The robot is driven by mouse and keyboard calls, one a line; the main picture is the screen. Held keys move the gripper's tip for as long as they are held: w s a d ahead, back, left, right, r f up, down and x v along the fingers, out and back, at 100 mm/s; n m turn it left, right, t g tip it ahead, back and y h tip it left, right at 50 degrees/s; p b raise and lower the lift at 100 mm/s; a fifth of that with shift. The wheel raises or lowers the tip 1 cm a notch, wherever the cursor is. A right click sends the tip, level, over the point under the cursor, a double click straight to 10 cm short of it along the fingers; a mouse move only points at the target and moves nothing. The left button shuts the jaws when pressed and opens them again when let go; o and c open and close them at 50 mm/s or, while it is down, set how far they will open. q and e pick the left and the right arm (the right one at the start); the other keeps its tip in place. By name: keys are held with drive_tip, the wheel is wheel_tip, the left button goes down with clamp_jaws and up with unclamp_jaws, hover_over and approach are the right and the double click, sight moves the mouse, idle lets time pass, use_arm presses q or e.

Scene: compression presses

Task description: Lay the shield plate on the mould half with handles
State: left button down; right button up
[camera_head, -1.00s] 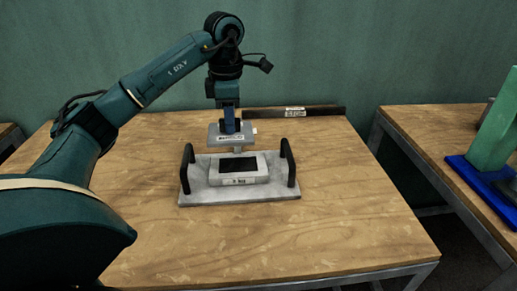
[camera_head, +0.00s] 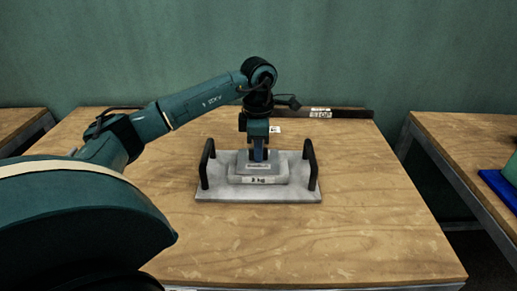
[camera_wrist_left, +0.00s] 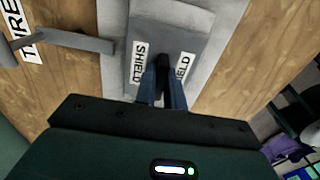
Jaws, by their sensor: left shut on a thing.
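The mould half with handles (camera_head: 215,190) lies on the wooden table, a pale grey plate with a black handle upright at each side and a raised block marked "3 kg" in its middle. The shield plate (camera_head: 243,158) is a small grey plate that sits level over the raised block, covering its dark recess. It appears to touch the block, but a small gap cannot be ruled out. My left gripper (camera_head: 260,153) points straight down and is shut on the shield plate. In the left wrist view the fingers (camera_wrist_left: 163,88) stand between two "SHIELD" labels on the plate (camera_wrist_left: 170,25). My right gripper is out of view.
A dark bar (camera_head: 340,113) with a white label lies along the table's back edge. The table front (camera_head: 310,245) is clear. Another table (camera_head: 470,150) with a blue-based green thing (camera_head: 500,185) stands at the right, across a gap.

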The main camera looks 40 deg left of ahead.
use_arm(q)
drive_tip(key=shift+r, duration=0.1)
drive_tip(key=c, duration=1.5)
unclamp_jaws()
wheel_tip(320, 180, up, 12)
drive_tip(key=p, duration=0.1)
drive_tip(key=shift+p, duration=0.35)
